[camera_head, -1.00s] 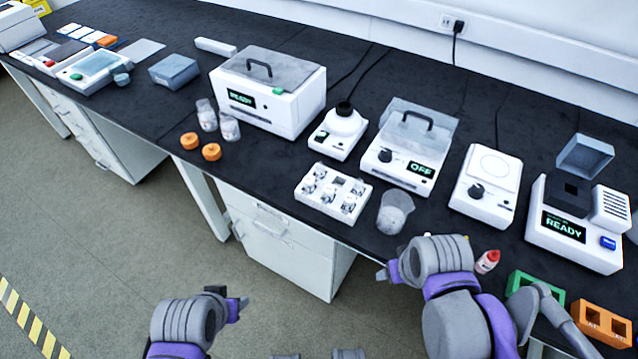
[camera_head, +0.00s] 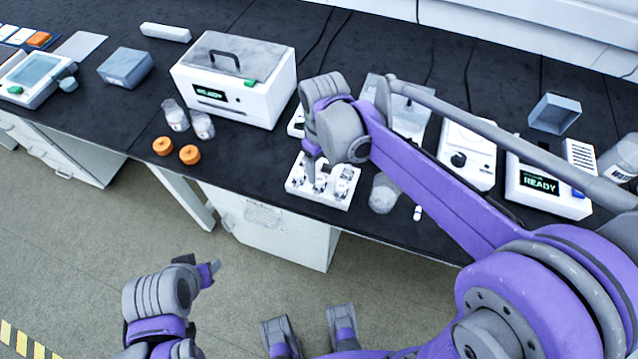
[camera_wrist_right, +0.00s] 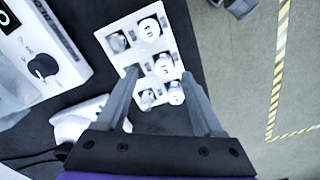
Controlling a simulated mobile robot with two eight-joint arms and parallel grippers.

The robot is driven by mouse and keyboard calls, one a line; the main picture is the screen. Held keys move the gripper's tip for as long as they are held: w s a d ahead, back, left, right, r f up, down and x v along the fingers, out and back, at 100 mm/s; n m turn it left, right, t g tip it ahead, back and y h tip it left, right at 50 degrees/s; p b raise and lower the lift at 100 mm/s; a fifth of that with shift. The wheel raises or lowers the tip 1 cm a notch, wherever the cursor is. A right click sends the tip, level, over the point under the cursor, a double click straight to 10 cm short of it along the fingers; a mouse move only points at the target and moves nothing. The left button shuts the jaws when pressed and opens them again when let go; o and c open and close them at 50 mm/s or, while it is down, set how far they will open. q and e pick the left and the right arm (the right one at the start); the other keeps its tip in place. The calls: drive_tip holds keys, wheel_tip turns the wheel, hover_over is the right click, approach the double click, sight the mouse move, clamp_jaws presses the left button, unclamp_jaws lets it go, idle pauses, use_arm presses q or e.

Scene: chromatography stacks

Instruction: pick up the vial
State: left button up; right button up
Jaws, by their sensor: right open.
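Several small vials with white caps stand in a white rack (camera_head: 322,201) on the bench. In the right wrist view one vial (camera_wrist_right: 163,65) lies between the fingertips, others around it in the rack (camera_wrist_right: 182,48). Which vial the task means cannot be told. My right gripper (camera_head: 311,152) is over the rack, partly hidden by its own wrist; in the wrist view it (camera_wrist_right: 160,76) is open, its fingers on both sides of the vial; contact cannot be told. My left gripper (camera_head: 204,268) is low in front of the bench, away from the rack; its finger gap is unclear.
A clear beaker (camera_head: 384,193) stands just right of the rack. A white device reading READY (camera_head: 237,84) stands behind it to the left. Two glass jars (camera_head: 202,125) and two orange caps (camera_head: 190,155) are further left. My right arm hides part of the right side.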

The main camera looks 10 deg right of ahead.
sight(320, 179)
drive_tip(key=f, duration=0.5)
drive_tip(key=shift+a+f+b, duration=0.15)
drive_tip(key=shift+a+b, duration=0.15)
clamp_jaws()
